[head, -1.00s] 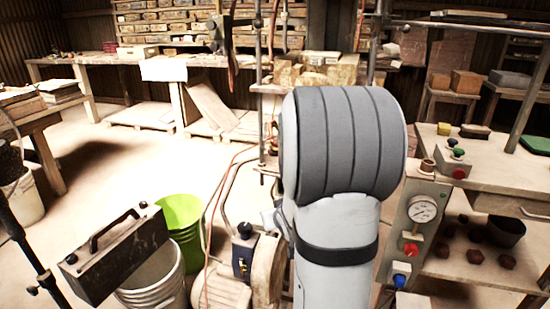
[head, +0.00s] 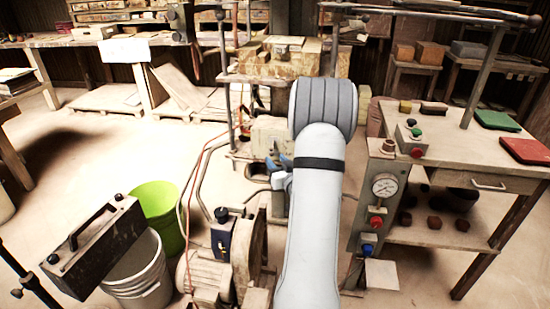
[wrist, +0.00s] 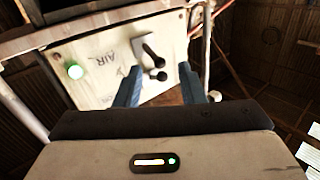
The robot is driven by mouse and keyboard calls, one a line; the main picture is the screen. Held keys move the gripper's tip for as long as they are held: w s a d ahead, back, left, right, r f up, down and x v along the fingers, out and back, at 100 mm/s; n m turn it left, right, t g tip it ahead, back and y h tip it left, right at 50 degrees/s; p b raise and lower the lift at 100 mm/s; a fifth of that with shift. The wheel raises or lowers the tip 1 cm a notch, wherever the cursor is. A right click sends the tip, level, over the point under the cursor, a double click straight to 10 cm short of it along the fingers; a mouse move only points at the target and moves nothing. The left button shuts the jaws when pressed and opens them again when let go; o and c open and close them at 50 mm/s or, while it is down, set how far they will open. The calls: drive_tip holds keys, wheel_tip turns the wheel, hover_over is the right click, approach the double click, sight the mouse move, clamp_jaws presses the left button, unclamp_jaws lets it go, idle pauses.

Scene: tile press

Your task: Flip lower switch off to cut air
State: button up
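In the wrist view a pale panel (wrist: 95,85) carries the hand-written word AIR, a lit green lamp (wrist: 74,71) at its left and two dark switch levers. The upper switch (wrist: 152,53) sits on a small metal plate. The lower switch (wrist: 158,75) is just below it, close to the panel's lower part. My gripper (wrist: 159,69) has two blue fingers, spread apart and empty, with the lower switch showing between their tips. I cannot tell whether either finger touches it. In the head view my arm hides most of the gripper; a bit of blue finger shows beside it.
A gauge box (head: 365,215) with red and blue buttons stands right of my arm, beside a table (head: 450,165) with red and green slabs. A motor (head: 215,275), a green bucket (head: 158,205), a white bucket (head: 140,275) and a toolbox (head: 95,245) stand left.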

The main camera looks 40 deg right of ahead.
sight(274, 153)
drive_tip(key=shift+x, duration=1.15)
drive_tip(key=shift+c, duration=0.2)
clamp_jaws()
